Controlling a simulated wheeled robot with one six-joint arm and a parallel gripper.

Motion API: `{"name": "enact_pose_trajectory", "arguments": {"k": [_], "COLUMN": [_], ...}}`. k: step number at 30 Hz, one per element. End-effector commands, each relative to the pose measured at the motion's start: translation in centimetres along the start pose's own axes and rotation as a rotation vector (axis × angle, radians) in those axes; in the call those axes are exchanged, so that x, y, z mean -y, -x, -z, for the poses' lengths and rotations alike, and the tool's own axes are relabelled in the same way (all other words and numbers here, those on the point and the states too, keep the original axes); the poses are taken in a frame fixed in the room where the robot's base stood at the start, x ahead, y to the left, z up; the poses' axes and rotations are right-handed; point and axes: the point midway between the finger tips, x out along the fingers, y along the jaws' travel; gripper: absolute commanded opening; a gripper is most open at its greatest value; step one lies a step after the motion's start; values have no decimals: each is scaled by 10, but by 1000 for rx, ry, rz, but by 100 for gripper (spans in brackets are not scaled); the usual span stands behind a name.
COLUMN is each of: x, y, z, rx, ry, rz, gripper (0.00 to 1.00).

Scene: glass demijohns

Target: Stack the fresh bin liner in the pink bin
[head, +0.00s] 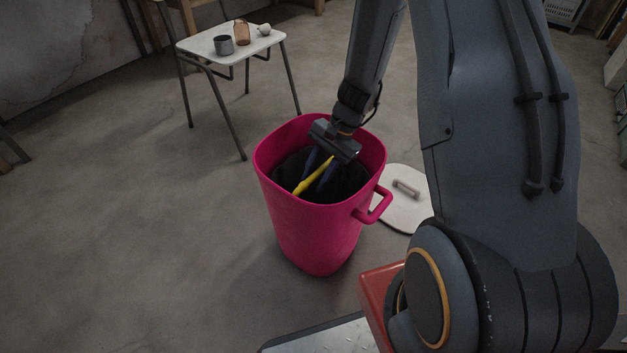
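The pink bin (313,232) stands upright on the floor in the middle of the head view, its top open. Dark, black material (348,180) fills the inside below the rim; it looks like a liner, but I cannot tell whether it is the fresh one. A yellow strip (314,176) lies slantwise over it, near my fingers. My gripper (317,180) points down into the bin's mouth, its fingers below the rim. The fingers look apart, with the yellow strip by them; their tips are lost against the dark inside, so a grip is unclear.
A pale lid (405,213) with a handle lies on the floor right of the bin, partly hidden. A small white table (215,48) behind left bears a grey cup (224,45), a brown bottle (241,33) and a small pale object (264,30). The floor at left is clear.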

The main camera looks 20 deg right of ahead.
Motion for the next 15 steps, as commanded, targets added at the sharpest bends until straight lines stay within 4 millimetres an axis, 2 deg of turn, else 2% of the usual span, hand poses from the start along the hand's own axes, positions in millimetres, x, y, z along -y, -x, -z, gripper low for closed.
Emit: {"name": "enact_pose_trajectory", "arguments": {"k": [1, 6, 12, 15], "x": [0, 0, 0, 0], "y": [15, 52, 85, 95], "z": [-1, -1, -1, -1], "rx": [-3, -2, -2, 0], "ry": [0, 0, 1, -1], "rz": [2, 2, 1, 1], "gripper": [32, 32, 32, 32]}}
